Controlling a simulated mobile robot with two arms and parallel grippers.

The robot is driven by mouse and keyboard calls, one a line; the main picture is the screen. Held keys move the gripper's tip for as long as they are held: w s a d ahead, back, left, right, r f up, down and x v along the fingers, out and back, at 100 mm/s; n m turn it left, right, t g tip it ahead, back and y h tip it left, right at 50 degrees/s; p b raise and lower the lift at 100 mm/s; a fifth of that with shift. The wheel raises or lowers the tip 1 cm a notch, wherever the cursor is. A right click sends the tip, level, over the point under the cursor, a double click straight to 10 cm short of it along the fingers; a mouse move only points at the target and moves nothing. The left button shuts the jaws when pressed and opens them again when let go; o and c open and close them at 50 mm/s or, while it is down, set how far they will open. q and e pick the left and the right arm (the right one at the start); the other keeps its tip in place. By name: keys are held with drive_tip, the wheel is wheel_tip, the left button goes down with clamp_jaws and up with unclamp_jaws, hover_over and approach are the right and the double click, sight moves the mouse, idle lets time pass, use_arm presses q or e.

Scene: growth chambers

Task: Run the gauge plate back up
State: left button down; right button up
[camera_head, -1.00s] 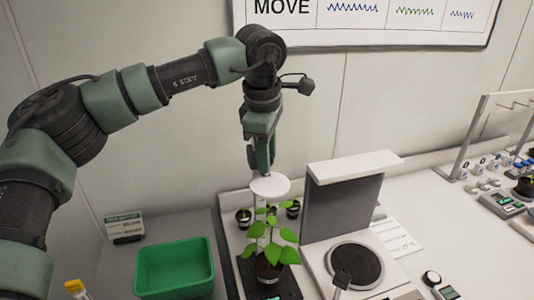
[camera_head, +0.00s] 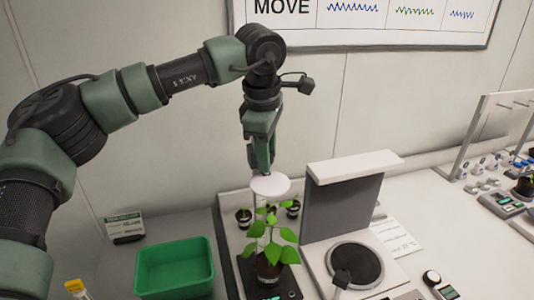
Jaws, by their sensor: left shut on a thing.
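The gauge plate (camera_head: 271,186) is a round white disc on a thin upright rod, just above the top of a leafy green plant (camera_head: 272,243). The plant stands in a dark pot on a black base (camera_head: 282,292) with a small lit display. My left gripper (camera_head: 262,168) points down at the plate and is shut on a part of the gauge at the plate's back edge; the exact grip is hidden. Whether the plate touches the top leaves I cannot tell. My right gripper is not in view.
A green bin (camera_head: 175,267) stands left of the gauge. A white stand with a dark back panel (camera_head: 342,215) and a round black plate (camera_head: 355,266) is close on the right. Small potted seedlings (camera_head: 243,217) stand behind the plant. A framed chart hangs on the wall.

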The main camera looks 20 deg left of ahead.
use_arm(q)
drive_tip(key=shift+w+r, duration=0.1)
drive_tip(key=shift+r, duration=0.05)
drive_tip(key=shift+r+p, duration=0.65)
drive_tip(key=shift+r, duration=0.85)
drive_tip(key=shift+f, duration=0.1)
drive_tip(key=c, duration=1.4)
unclamp_jaws()
drive_tip(key=shift+o, duration=0.3)
drive_tip(key=shift+w+f, duration=0.2)
drive_tip(key=shift+s, duration=0.15)
